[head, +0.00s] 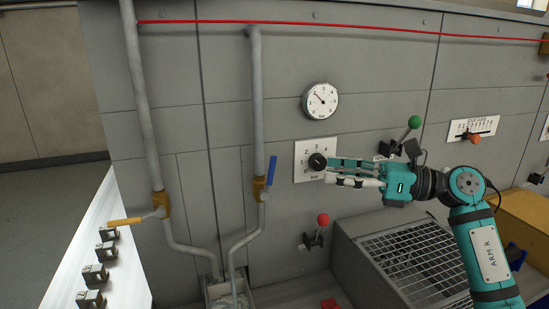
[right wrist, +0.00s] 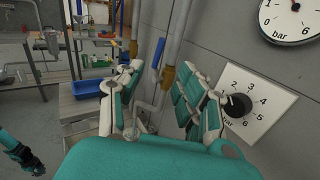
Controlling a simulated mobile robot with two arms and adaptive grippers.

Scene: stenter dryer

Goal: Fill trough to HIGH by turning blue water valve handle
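The blue valve handle (head: 271,170) stands nearly upright on a brass valve body (head: 259,189) on the right-hand grey pipe. That pipe bends down to a small trough (head: 245,299) at the bottom; its water level is too small to read. My right gripper (head: 330,172) is open and empty, pointing left toward the handle with a gap between them. In the right wrist view the blue handle (right wrist: 158,53) shows beyond and between the spread fingers (right wrist: 160,110). My left gripper cannot be made out; only a teal arm part shows at the lower left there.
A black knob (head: 317,161) on a white bar scale lies close to the right fingertips in the head view. A yellow handle (head: 125,221) is on the left pipe. A round gauge (head: 320,101), green-knobbed lever (head: 415,122), red-knobbed lever (head: 323,219) and grated box (head: 345,245) are nearby.

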